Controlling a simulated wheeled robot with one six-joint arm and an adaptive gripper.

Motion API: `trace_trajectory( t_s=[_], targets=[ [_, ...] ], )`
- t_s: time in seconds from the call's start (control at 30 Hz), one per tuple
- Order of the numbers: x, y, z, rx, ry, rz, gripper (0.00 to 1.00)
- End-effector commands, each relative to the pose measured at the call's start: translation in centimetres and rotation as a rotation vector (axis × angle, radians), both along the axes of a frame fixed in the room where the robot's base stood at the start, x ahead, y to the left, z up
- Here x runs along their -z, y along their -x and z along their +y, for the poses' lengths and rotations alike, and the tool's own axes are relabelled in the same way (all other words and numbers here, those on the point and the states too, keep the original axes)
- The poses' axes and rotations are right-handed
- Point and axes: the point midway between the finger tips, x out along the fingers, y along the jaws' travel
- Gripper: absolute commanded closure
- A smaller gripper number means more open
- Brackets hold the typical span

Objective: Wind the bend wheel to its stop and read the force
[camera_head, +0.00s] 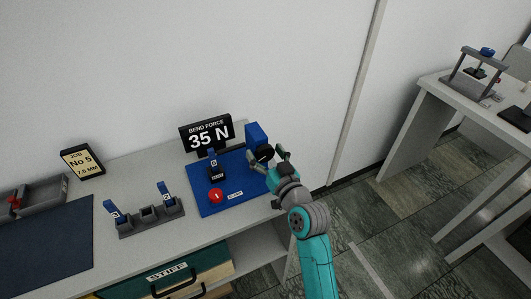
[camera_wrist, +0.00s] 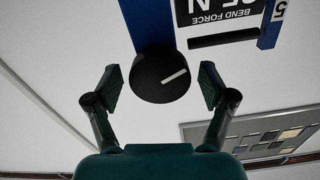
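The bend wheel (camera_wrist: 150,82) is a black disc with a white mark on its face, on a blue post (camera_head: 255,133). In the wrist view it sits between the two fingers of my gripper (camera_wrist: 161,78), which are open with a gap on each side. In the head view my gripper (camera_head: 269,158) is at the wheel on the right of the blue press base (camera_head: 237,184). The bend force display (camera_head: 207,134) reads 35 N. A blue strip (camera_head: 212,156) stands upright in the press's black holder; its label looks like 5 in the wrist view (camera_wrist: 279,12).
A red knob (camera_head: 216,196) is at the base's front, near a CLAMP label. A job card (camera_head: 82,160) reads No 5, 7.0 MM. A grey rack (camera_head: 152,220) holds two blue strips; its middle slot looks empty. A dark mat (camera_head: 45,250) lies left. Another table (camera_head: 450,93) is right.

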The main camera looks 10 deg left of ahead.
Motion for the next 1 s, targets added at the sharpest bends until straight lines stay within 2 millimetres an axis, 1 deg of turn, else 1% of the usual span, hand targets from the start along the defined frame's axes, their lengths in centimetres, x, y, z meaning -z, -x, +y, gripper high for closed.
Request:
trace_trajectory(
  t_s=[0.23, 0.37, 0.47, 0.8, 1.0],
  targets=[
    [0.0, 0.1, -0.1, 0.0, 0.0, 0.0, 0.18],
    [0.1, 0.9, -0.6, 0.001, 0.001, 0.0, 0.18],
    [0.1, 2.1, -1.4, 0.001, 0.001, 0.0, 0.18],
    [0.1, 7.4, -5.1, 0.003, 0.001, 0.001, 0.18],
    [0.1, 9.3, -6.4, 0.001, 0.001, 0.001, 0.18]
  ],
)
